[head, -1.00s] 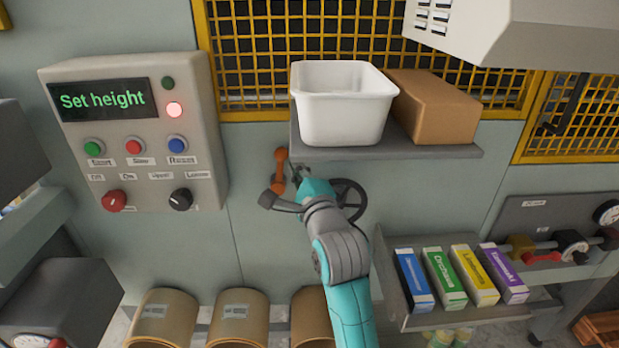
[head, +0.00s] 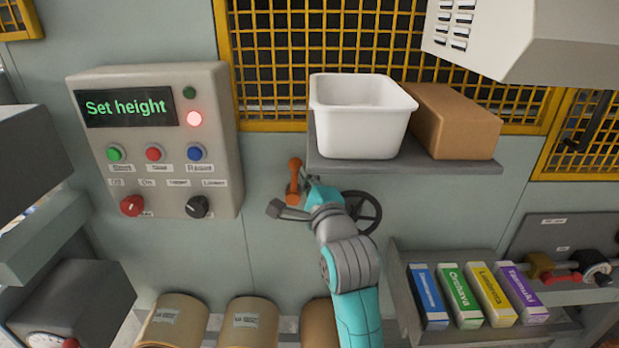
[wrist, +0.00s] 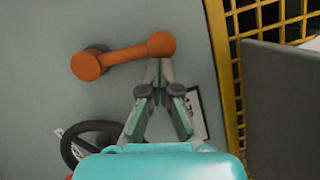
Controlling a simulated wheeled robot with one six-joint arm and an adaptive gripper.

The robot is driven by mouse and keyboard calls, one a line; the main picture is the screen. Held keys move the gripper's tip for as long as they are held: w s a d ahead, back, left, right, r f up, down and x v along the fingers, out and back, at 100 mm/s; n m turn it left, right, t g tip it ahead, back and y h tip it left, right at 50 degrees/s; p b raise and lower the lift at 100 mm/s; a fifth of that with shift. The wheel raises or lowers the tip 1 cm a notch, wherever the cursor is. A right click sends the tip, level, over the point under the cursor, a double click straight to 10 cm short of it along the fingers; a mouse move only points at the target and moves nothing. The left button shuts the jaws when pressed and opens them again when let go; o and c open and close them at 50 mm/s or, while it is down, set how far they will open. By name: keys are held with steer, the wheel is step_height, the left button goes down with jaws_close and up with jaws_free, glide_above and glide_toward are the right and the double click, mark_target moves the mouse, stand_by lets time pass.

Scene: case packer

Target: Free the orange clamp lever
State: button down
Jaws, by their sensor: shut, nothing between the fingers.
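The orange clamp lever (head: 294,180) is on the grey wall panel, left of the shelf, and stands roughly upright in the head view. In the wrist view the lever (wrist: 122,56) runs from a round hub at the left to a knob at the right. My gripper (wrist: 159,64) is shut and empty, its fingertips just below the knob end. I cannot tell whether they touch it. In the head view my gripper (head: 306,183) is beside the lever's right side, and my wrist hides part of the space below it.
A black handwheel (head: 362,212) is close to the right of my wrist. A shelf (head: 450,166) above holds a white bin (head: 360,125) and a brown box (head: 455,120). A control panel (head: 155,140) reading "Set height" is at the left. Several coloured boxes stand in a tray (head: 407,318) at lower right.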

steer(key=shift+a+r+n+g, duration=0.15)
steer(key=shift+a+r+n, duration=0.05)
steer(key=shift+a+n, duration=0.3)
steer(key=shift+a+r+n+g, duration=0.15)
steer(key=shift+a+n, duration=0.2)
steer(key=shift+n, duration=0.25)
steer(key=a+n, duration=0.2)
steer(key=a+n+g+h, duration=0.1)
steer(key=a+n, duration=0.1)
steer(key=a+f+n+g, duration=0.1)
steer(key=a+n, duration=0.1)
steer(key=n, duration=0.1)
steer(key=shift+a+f, duration=0.15)
